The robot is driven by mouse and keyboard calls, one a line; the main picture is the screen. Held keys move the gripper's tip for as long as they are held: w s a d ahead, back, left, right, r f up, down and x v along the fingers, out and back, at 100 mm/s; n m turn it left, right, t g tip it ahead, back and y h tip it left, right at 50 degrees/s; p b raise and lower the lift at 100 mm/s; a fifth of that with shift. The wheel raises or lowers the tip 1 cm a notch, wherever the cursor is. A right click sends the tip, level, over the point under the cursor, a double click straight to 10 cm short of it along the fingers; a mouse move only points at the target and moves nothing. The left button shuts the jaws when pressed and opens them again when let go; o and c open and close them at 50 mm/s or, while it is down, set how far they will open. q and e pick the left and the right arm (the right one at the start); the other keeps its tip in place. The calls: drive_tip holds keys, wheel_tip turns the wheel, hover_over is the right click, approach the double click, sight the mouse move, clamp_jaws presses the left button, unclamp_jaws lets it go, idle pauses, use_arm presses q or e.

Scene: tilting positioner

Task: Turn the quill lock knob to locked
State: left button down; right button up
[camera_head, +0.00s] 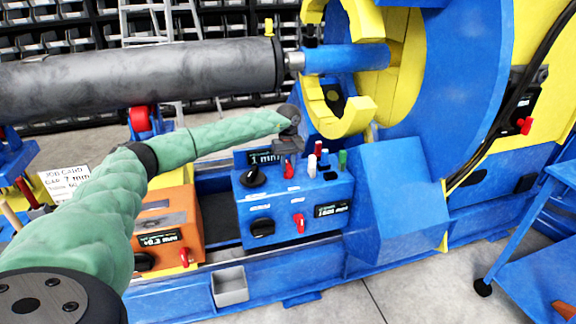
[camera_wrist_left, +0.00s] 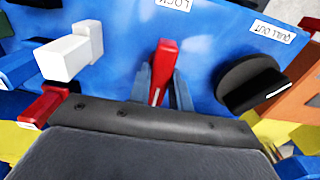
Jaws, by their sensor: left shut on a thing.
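The blue control box (camera_head: 290,212) stands in the middle of the head view. A red knob (camera_head: 288,171) sits on its top face. In the left wrist view the same red knob (camera_wrist_left: 162,72) stands near a label reading LOCK (camera_wrist_left: 172,4). My left gripper (camera_head: 288,152) reaches down to this knob from above. In the wrist view the two fingers of my left gripper (camera_wrist_left: 163,90) lie on either side of the knob, shut on it. The knob's base is partly hidden. My right gripper is in neither view.
A long grey pipe (camera_head: 140,78) and the yellow clamp ring (camera_head: 345,115) are above and behind. An orange box (camera_head: 165,225) stands left.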

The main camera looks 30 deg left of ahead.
sight(288, 164)
use_arm(q)
drive_tip(key=shift+r, duration=0.1)
drive_tip(key=c, duration=1.3)
unclamp_jaws()
drive_tip(key=shift+r+b, duration=0.3)
drive_tip(key=shift+r, duration=3.55)
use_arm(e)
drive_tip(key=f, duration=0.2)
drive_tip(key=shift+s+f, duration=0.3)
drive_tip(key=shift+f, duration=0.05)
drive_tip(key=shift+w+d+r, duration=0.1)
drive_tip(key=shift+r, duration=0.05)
